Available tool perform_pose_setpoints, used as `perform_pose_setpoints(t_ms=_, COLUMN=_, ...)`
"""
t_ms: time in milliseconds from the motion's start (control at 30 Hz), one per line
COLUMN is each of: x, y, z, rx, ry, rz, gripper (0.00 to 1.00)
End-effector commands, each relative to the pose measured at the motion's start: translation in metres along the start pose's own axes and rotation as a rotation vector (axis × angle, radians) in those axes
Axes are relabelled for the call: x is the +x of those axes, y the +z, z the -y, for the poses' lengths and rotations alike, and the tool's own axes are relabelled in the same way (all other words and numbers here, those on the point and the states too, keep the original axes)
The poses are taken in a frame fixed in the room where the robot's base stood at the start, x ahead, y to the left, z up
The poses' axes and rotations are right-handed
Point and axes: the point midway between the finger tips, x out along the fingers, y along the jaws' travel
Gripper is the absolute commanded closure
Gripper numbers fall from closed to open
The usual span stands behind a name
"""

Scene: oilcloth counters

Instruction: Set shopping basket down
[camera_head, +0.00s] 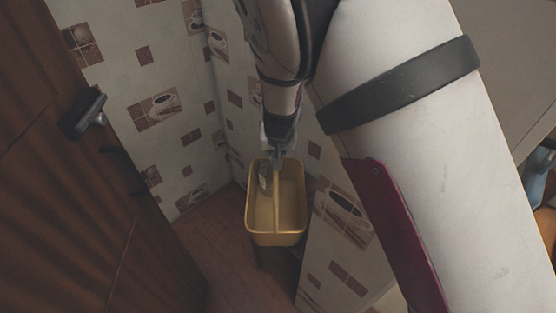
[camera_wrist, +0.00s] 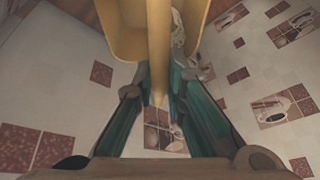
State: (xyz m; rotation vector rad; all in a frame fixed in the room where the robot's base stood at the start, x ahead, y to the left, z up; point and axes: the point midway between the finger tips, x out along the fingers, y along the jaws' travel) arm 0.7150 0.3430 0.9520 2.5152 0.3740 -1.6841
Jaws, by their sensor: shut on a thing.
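The shopping basket (camera_head: 276,239) is a yellow open tub with a bar-like handle along its middle. It hangs below my arm in the head view and looks upright. My gripper (camera_head: 278,158) is shut on the handle at the basket's far end. In the wrist view, the green fingers of my gripper (camera_wrist: 159,82) stand on both sides of the yellow handle (camera_wrist: 158,45). A small pale object (camera_head: 263,178) shows inside the basket, left of the handle. I cannot tell whether the basket's underside touches anything.
A dark wooden surface (camera_head: 270,265) shows just below the basket. A brown door (camera_head: 60,190) with a dark handle (camera_head: 84,112) is at left. Patterned oilcloth walls (camera_head: 155,100) stand behind, and a patterned panel (camera_head: 335,250) is close at right. Reddish floor (camera_head: 205,240) is clear between door and basket.

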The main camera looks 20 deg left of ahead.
Motion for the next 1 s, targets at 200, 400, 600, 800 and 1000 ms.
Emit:
perform_pose_setpoints(t_ms=200, x=0.022, y=0.008, z=-0.002, rx=0.002, ry=0.0, rz=-0.001, gripper=1.0)
perform_pose_setpoints(t_ms=400, x=0.035, y=0.011, z=-0.005, rx=0.002, ry=0.0, rz=-0.004, gripper=1.0)
perform_pose_setpoints(t_ms=600, x=0.036, y=0.011, z=-0.005, rx=0.001, ry=-0.001, rz=-0.004, gripper=1.0)
perform_pose_setpoints(t_ms=800, x=0.039, y=0.014, z=-0.005, rx=-0.001, ry=0.0, rz=0.0, gripper=0.84)
perform_pose_setpoints(t_ms=1000, x=0.039, y=0.014, z=-0.005, rx=0.0, ry=0.0, rz=0.0, gripper=0.68)
